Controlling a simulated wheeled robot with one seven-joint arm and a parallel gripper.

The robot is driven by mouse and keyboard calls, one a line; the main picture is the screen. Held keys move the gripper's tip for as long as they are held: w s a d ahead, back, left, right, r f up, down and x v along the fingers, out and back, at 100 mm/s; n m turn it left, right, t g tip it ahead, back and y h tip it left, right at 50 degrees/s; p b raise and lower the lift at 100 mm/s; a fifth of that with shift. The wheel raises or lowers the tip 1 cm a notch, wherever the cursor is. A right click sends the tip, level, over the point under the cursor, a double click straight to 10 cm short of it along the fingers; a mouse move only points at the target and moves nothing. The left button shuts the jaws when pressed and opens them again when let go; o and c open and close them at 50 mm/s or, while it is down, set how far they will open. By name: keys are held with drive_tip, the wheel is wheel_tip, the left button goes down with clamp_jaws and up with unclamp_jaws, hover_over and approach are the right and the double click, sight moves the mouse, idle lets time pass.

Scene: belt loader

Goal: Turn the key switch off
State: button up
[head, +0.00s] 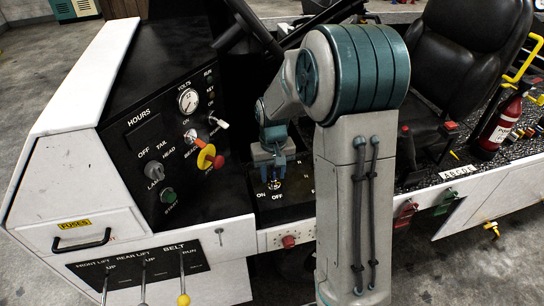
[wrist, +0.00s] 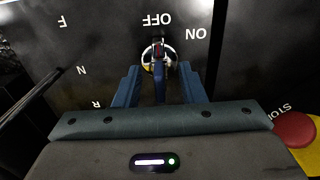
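A small switch with a silver ring (wrist: 147,62) sits on the black panel, beside the white words ON and OFF. In the head view this switch (head: 274,184) shows just below my gripper (head: 272,164). In the wrist view my gripper (wrist: 160,78) has its two blue fingers apart, one on each side of a narrow dark-blue piece in line with the switch. I cannot tell whether the fingers touch the switch. A separate white-and-red handle (head: 218,123) stands by the KEY label on the sloped panel.
A red-and-yellow stop button (head: 208,158) is close on the left; it also shows in the wrist view (wrist: 295,130). A volts gauge (head: 188,100) and a green button (head: 168,195) are on the sloped panel. A black seat (head: 450,75) and a fire extinguisher (head: 497,125) are at right.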

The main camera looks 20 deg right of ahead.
wheel_tip(320, 180, up, 13)
drive_tip(key=shift+b, duration=0.3)
drive_tip(key=shift+f, duration=0.1)
drive_tip(key=s+t, duration=0.3)
drive_tip(key=s, duration=1.8)
drive_tip(key=shift+s+a+f, duration=0.25)
drive_tip(key=shift+a, duration=0.15)
